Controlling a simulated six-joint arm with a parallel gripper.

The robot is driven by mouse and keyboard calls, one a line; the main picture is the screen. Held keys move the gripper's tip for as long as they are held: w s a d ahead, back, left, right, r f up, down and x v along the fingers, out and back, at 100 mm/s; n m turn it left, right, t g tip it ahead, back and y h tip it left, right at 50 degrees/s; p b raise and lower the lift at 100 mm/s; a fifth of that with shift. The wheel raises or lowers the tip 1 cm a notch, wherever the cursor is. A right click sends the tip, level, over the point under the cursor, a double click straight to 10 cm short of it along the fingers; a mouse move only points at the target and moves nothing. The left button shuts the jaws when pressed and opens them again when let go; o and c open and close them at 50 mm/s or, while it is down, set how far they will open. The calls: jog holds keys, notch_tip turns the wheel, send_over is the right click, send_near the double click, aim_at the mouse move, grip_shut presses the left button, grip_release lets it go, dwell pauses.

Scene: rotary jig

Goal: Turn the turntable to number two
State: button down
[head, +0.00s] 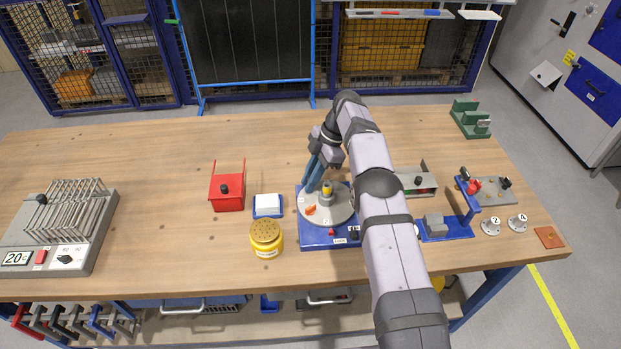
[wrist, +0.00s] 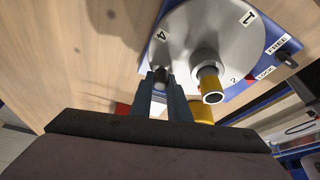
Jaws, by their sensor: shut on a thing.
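The turntable is a grey disc (head: 340,209) on a blue base (head: 316,237). In the wrist view the disc (wrist: 185,35) shows the numbers 1, 4 and a partly hidden 2. The 4 is near my gripper; the 2 is toward the FREE and LOCK labels. A hub with a yellow-sided post (wrist: 209,84) stands at its centre. My gripper (wrist: 161,80), with blue fingers, is shut on a grey upright peg (wrist: 160,75) near the disc's rim. A dark lever (wrist: 288,60) sits by the labels; its setting is unclear. My arm hides the right side in the head view.
A yellow perforated pot (head: 266,236), a white block on a blue tray (head: 268,213) and a red box (head: 228,190) stand left of the turntable. A blue-based fixture (head: 447,230) and two numbered knobs (head: 491,226) are on the right. The bench behind is mostly clear.

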jog(key=c, duration=1.7)
grip_release()
jog(key=shift+o, duration=0.2)
notch_tip(320, 180, up, 8)
jog(key=p, duration=0.3)
jog(key=shift+r+p, duration=1.05)
jog(key=shift+p, duration=0.1)
jog(key=shift+c, duration=0.7)
